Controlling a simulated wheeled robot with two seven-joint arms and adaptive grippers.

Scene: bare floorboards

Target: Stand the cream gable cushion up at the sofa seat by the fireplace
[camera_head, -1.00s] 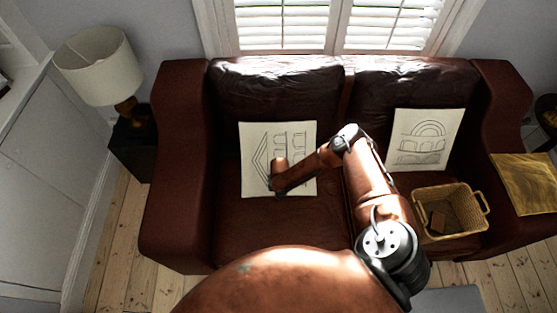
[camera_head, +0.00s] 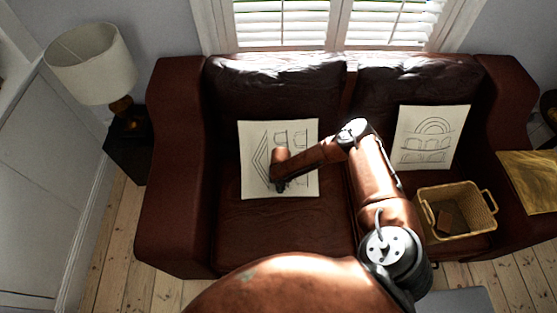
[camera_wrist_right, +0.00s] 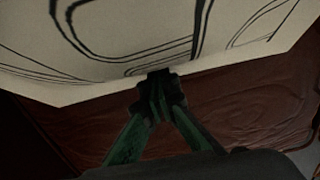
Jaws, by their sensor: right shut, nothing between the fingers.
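The cream gable cushion (camera_head: 305,180), with black line drawings of a gable and windows, is on the left seat of the dark red leather sofa (camera_head: 240,235). Its face is turned up toward the head camera; how steeply it leans is hard to tell. My right gripper (camera_head: 279,187) is in front of its lower part. In the right wrist view the gripper (camera_wrist_right: 158,85) is shut and empty, its tips at the cushion's lower edge (camera_wrist_right: 75,95); contact is unclear. The arm hides part of the drawing. My left gripper is out of view.
A second cream cushion (camera_head: 432,140) with an arch drawing leans on the right backrest. A wicker basket (camera_head: 470,228) holding a brown item is on the right seat. A lamp (camera_head: 92,65) stands on a dark side table at left. The front of the left seat is clear.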

